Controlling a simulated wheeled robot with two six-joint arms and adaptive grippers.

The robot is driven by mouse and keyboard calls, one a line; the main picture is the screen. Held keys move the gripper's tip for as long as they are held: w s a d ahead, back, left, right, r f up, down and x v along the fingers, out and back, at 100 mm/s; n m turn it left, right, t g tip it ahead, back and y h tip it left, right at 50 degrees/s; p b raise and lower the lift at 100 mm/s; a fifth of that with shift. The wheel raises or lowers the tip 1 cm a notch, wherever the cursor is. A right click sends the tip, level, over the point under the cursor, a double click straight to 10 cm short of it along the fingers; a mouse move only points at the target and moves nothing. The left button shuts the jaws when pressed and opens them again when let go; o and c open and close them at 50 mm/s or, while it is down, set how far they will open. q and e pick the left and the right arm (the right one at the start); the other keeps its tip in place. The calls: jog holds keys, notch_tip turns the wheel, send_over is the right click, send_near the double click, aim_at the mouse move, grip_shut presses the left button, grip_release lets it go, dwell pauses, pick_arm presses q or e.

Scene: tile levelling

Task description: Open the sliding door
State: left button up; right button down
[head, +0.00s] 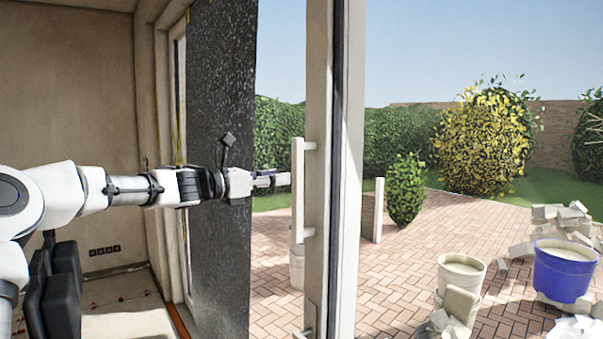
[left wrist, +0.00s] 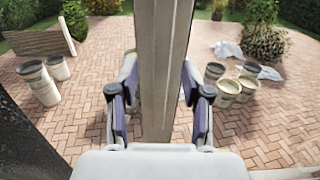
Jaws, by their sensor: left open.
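The sliding door's pale upright stile (head: 349,120) stands in the middle of the head view. Its white vertical bar handle (head: 298,190) stands out to the left on two short mounts. My left gripper (head: 283,179) is open, its fingertips close to the handle's left side at mid-height. In the left wrist view, a pale upright (left wrist: 163,75) stands between the spread fingers (left wrist: 160,105), with gaps on both sides. I cannot tell there how much is handle and how much is stile. No contact shows. My right gripper is not in view.
A dark speckled panel (head: 222,80) stands behind my left arm. Outside lies brick paving (head: 395,270) with a blue bucket (head: 565,272), a pale bucket (head: 461,272) and rubble (head: 560,222). Hedges and a shrub (head: 405,190) stand farther back. A lower fitting (head: 305,333) shows on the door.

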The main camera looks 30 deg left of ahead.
aim_at(294, 177)
pick_arm(q)
jog(key=x, duration=0.3)
jog(key=p+x, duration=0.1)
jog(key=x, duration=0.3)
jog(key=shift+d+f+p, duration=0.2)
jog(key=shift+f+p, duration=0.05)
jog(key=shift+p, duration=0.05)
jog(key=shift+s+a+r, duration=0.1)
jog(key=shift+s+a, duration=0.05)
jog(key=shift+s, duration=0.15)
jog(key=shift+s+a, duration=0.1)
jog(key=shift+s, duration=0.05)
jog(key=shift+c, duration=0.7)
grip_shut()
